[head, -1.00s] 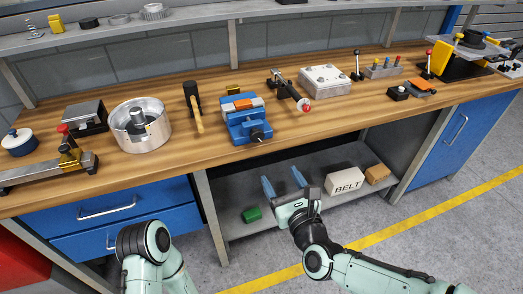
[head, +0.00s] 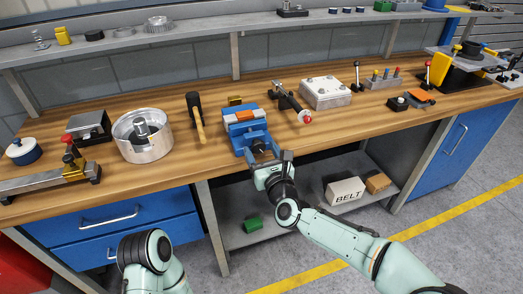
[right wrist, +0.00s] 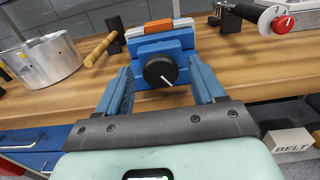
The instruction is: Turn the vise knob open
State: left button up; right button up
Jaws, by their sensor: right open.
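The blue vise (head: 243,127) stands at the front edge of the wooden workbench, with an orange block (head: 245,115) between its jaws. Its round black knob (right wrist: 160,70) with a white line faces me in the right wrist view. My right gripper (head: 265,155) is open just in front of the vise. In the right wrist view its two blue fingers (right wrist: 161,88) stand left and right of the knob, apart from it. In the head view the gripper mostly hides the knob. Of my left arm only a link shows at the bottom; its gripper is out of view.
A hammer (head: 197,118) and a metal pot (head: 142,136) stand left of the vise.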

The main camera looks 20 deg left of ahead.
jog(key=shift+w+a, duration=0.1)
jog(key=shift+w, duration=0.05)
jog(key=c, duration=1)
